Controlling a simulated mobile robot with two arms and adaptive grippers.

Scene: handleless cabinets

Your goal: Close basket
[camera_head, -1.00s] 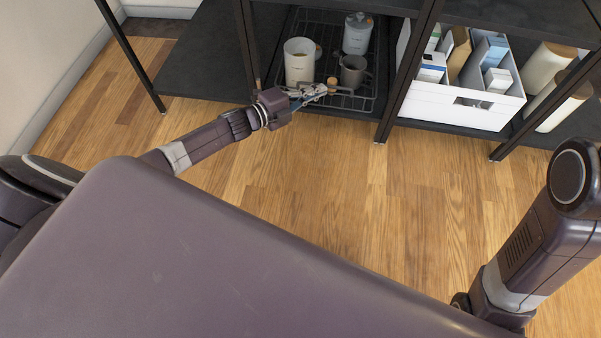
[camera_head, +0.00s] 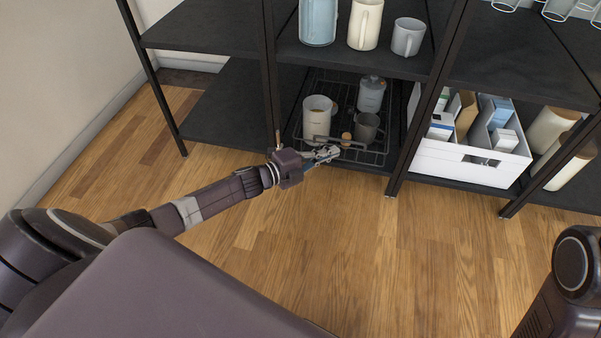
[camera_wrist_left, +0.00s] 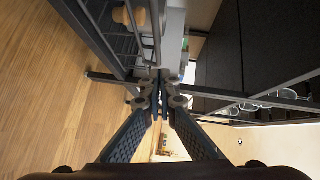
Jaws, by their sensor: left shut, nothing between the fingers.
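The basket (camera_head: 378,157) is a dark wire pull-out basket on the lowest shelf of the black rack. It holds a white mug (camera_head: 317,117), a light blue-grey canister (camera_head: 371,95), a dark grey mug (camera_head: 366,128) and a small wooden-topped item (camera_head: 346,137). My left gripper (camera_head: 328,153) is at the basket's front edge, its fingers shut and empty. In the left wrist view the shut fingertips (camera_wrist_left: 162,102) are by a dark bar; whether they touch it I cannot tell. Only part of my right arm shows at the lower right; its gripper is out of view.
A white box (camera_head: 470,162) with cartons stands on the lower shelf right of the basket, beside cream rolls or bottles (camera_head: 556,130). The shelf above holds a blue container (camera_head: 318,22) and mugs (camera_head: 408,37). Black posts (camera_head: 425,100) flank the basket. The wooden floor (camera_head: 330,230) in front is clear.

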